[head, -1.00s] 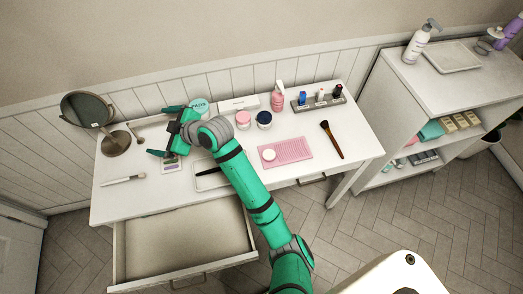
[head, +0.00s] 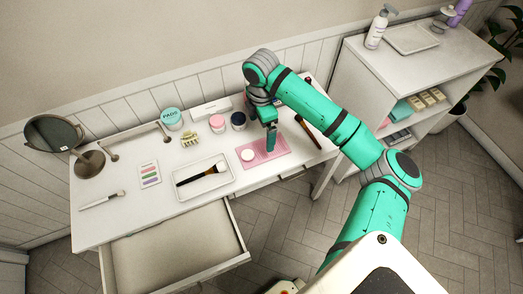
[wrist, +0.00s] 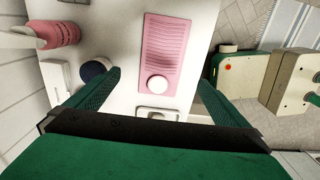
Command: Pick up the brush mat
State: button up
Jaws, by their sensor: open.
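The pink ribbed brush mat (head: 281,149) lies flat on the white table, right of the middle. A small white round item (head: 247,155) rests on its left end. In the wrist view the mat (wrist: 165,42) shows lengthwise beyond my fingers, with the white item (wrist: 157,84) on its near end. My gripper (head: 271,138) points down over the mat in the head view and hides part of it. My gripper (wrist: 160,82) is open and empty in the wrist view, with the white item showing between its fingers. Its height above the mat is hard to tell.
A white tray (head: 226,181) holding a brush (head: 204,175) lies left of the mat. A pink jar (head: 217,124) and a dark blue jar (head: 238,121) stand behind it. A long brush (head: 310,133) lies to the right. The drawer (head: 170,258) is open in front.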

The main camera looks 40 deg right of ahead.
send_over(262, 150)
jog(key=f, duration=0.5)
jog(key=shift+w, duration=0.2)
jog(key=f, duration=0.4)
jog(key=shift+s+d+f, duration=0.25)
jog(key=shift+f, duration=0.1)
jog(key=shift+w+f, duration=0.1)
jog(key=shift+f, duration=0.25)
jog(key=shift+a, duration=0.2)
jog(key=shift+s+d, duration=0.2)
jog(key=shift+d, duration=0.05)
jog(key=c, duration=1.2)
